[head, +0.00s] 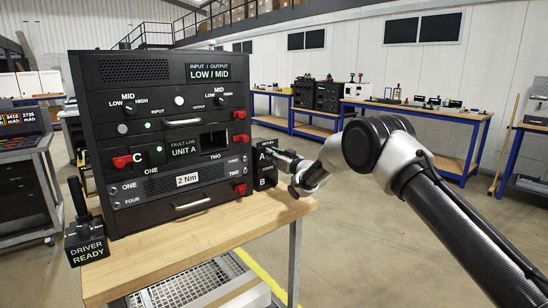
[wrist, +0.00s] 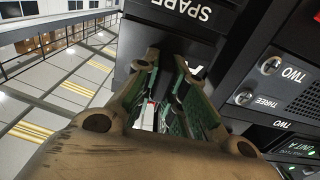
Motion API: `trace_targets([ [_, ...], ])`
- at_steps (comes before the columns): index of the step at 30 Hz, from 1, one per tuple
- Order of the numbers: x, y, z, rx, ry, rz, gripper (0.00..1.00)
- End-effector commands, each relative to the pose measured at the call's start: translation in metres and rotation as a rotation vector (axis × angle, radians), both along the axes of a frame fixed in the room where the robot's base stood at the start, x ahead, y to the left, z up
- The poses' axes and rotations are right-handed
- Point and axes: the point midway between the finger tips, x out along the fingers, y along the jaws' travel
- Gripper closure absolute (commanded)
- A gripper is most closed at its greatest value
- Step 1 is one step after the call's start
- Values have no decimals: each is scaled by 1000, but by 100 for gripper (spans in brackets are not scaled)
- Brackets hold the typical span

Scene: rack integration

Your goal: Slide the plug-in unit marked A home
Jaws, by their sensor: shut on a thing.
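The plug-in unit marked A (head: 263,146) is a dark block at the right side of the rack, above a block marked B (head: 262,184). My gripper (head: 287,163) reaches it from the right and is shut on it. In the wrist view, the fingers (wrist: 168,75) close around it, and part of a white A label shows beyond them. The rack (head: 115,195) has an open dark bay (head: 214,141) beside the UNIT A label. Unit C (head: 152,156), with a red handle, sits left of that bay. The contact between fingers and unit is partly hidden.
The rack stands on a wooden bench (head: 225,228). A driver in a holder marked DRIVER READY (head: 86,240) is at the front left. A dark surface marked SPARE (wrist: 180,10) is close ahead in the wrist view. Open floor lies right of the bench.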

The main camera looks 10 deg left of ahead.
Motion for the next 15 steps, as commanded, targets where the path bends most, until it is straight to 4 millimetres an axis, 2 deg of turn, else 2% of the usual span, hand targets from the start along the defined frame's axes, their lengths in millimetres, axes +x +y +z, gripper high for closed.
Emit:
trace_targets([
  [1, 0, 0, 2, 2, -3, 0, 82],
  [4, 0, 0, 2, 2, -2, 0, 64],
  [5, 0, 0, 1, 2, -1, 0, 63],
  [15, -2, -2, -2, -2, 3, 0, 63],
])
